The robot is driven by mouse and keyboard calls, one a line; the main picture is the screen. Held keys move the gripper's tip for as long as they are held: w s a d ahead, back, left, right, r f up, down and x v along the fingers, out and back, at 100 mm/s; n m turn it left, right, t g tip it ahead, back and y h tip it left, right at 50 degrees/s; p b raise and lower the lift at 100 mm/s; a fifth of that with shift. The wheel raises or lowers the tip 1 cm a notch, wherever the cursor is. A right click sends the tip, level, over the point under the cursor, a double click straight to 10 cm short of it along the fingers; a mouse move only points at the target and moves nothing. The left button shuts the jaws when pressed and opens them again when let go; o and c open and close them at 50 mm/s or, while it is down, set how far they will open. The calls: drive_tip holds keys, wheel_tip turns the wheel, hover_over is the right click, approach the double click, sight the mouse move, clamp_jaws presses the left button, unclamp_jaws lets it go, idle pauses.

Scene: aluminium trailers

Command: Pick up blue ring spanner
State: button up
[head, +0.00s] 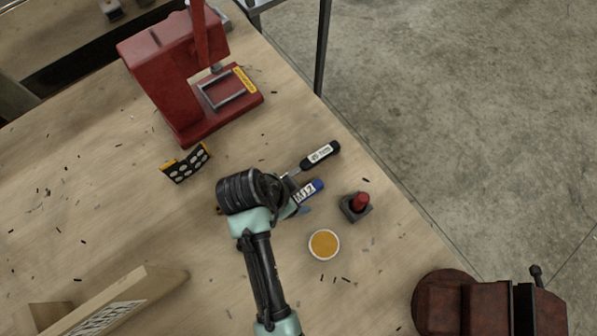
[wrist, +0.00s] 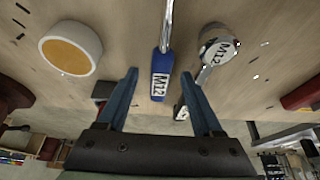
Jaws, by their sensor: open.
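A tool with a blue handle and a white M12 label, taken as the blue ring spanner (head: 317,186), lies on the wooden bench beside my gripper. In the wrist view the blue handle (wrist: 162,66) runs from a metal shaft at the top down between my fingers; its far end is out of frame. My gripper (wrist: 158,76) is open, a finger on either side of the handle, with nothing clamped. In the head view my wrist hides most of the gripper and part of the tool.
A black-handled tool (head: 322,153) lies just beyond the spanner. A grey round-ended M12 piece (wrist: 215,46) is right of the blue handle. A red button box (head: 356,206) and round orange-topped container (head: 324,244) are close. A red press (head: 180,70) and dark vice (head: 470,305) stand farther off.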

drive_tip(key=shift+x, duration=1.3)
clamp_jaws()
drive_tip(key=shift+r, duration=0.1)
